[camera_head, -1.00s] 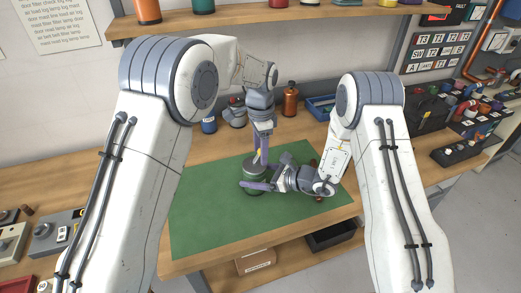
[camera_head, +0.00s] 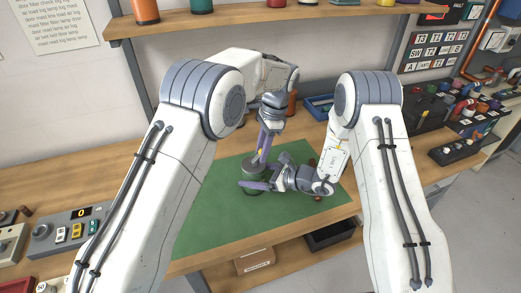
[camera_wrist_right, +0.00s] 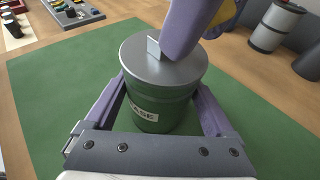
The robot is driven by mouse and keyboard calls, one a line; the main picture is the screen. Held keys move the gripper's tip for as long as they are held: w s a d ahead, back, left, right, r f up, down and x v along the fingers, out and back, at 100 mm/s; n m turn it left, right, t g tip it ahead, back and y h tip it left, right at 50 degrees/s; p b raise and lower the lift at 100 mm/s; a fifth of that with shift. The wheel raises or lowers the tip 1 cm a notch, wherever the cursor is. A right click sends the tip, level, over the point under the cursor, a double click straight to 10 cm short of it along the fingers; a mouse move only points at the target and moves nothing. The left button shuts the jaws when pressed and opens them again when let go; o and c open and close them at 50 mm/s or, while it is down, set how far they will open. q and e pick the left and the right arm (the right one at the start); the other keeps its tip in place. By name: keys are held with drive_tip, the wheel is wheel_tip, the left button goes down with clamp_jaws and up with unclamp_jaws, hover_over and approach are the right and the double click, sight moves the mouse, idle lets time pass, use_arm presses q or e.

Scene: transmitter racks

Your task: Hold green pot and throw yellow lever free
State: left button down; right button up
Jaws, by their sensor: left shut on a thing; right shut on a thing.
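The green pot (camera_wrist_right: 160,111) stands on the green mat, with a round grey lid and a white label ending in "ASE". It also shows small in the head view (camera_head: 255,172). My right gripper (camera_wrist_right: 162,110) is shut on the pot, with one purple finger on each side; in the head view it lies low beside it (camera_head: 254,184). My left gripper (camera_head: 258,156) is above the lid, tilted. A small upright metal tab (camera_wrist_right: 153,47) stands on the lid beside that finger.
The green mat (camera_head: 215,225) is clear in front of the pot. Grey cylinders (camera_wrist_right: 272,28) stand behind it to the right. A control box (camera_head: 70,232) is at the left, and a blue tray (camera_head: 320,106) and dark racks are at the back right.

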drive_tip(key=shift+a, duration=0.1)
use_arm(q)
drive_tip(key=c, duration=0.6)
unclamp_jaws()
drive_tip(key=shift+c, duration=0.2)
drive_tip(key=shift+r, duration=0.1)
drive_tip(key=v, duration=1.1)
drive_tip(key=shift+d+r, duration=0.2)
drive_tip(key=shift+r, duration=0.15)
use_arm(e)
drive_tip(key=o, duration=1.6)
drive_tip(key=shift+c, duration=0.2)
